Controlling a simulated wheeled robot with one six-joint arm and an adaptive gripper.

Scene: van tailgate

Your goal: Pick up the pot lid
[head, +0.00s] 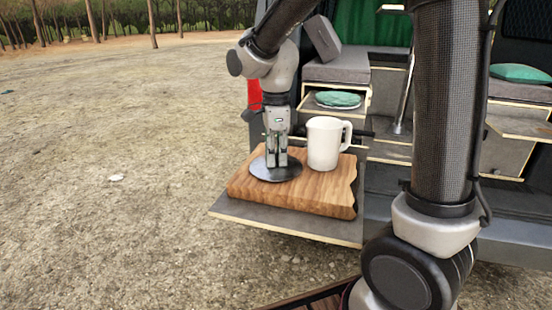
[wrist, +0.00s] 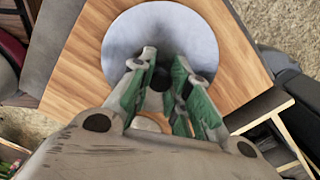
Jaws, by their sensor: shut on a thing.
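My gripper (head: 276,163) points straight down over the lid. In the wrist view my gripper (wrist: 160,84) has its green-padded fingers on either side of the knob, shut on it. The lid looks flat and level; I cannot tell whether it touches the board.
A white pitcher (head: 323,143) stands on the wooden board (head: 320,192), close right of my gripper. The board lies on a grey pull-out shelf (head: 270,224) at the van's rear. A green item on a plate (head: 338,99) sits on a shelf behind. Open ground lies left.

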